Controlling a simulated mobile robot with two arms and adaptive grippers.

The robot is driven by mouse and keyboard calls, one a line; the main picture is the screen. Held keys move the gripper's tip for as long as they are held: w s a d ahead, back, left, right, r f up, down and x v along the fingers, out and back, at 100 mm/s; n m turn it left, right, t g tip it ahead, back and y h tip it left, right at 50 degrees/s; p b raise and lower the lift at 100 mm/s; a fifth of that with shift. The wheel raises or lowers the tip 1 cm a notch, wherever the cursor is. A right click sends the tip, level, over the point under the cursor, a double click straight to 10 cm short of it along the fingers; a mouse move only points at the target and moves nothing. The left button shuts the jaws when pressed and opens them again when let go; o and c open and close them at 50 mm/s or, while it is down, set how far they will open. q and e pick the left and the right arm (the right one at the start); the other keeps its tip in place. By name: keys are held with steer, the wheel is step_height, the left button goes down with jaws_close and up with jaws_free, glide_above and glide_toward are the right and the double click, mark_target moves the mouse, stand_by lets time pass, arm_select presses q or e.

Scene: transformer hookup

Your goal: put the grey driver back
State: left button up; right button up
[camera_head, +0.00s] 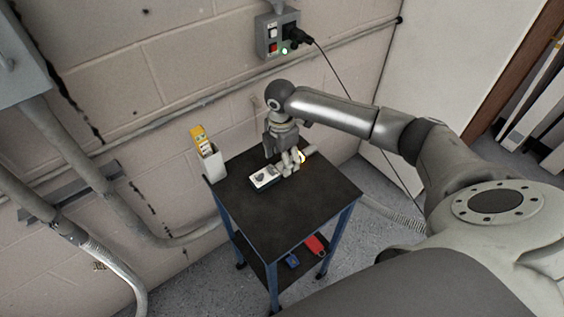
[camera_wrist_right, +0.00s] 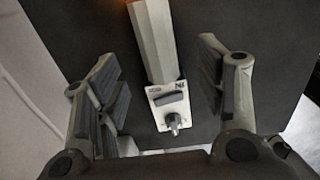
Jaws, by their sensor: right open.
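A light grey, faceted handle, seemingly the grey driver (camera_wrist_right: 154,40), lies between the spread fingers of my right gripper (camera_wrist_right: 165,92) in the wrist view. A trace of orange shows at its far end. In the head view a pale grey piece (camera_head: 309,150) shows just right of the fingers. My right gripper (camera_head: 290,162) is open, low over the cart top; I cannot tell whether a finger touches the driver. A small white-faced device with a knob (camera_head: 265,177) lies left of the gripper; it also shows in the wrist view (camera_wrist_right: 168,108). My left gripper is not in view.
The dark cart top (camera_head: 290,205) is clear at the front. A white holder with a yellow upper part (camera_head: 208,155) stands at its left corner. Red (camera_head: 315,245) and blue (camera_head: 292,260) items lie on the lower shelf. A wall box (camera_head: 278,36) with a plugged-in cable hangs behind.

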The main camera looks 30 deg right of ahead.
mark_target(282, 165)
step_height(282, 165, up, 10)
steer(key=b, duration=0.1)
steer(key=shift+s+a+f, duration=0.1)
steer(key=shift+f, duration=0.1)
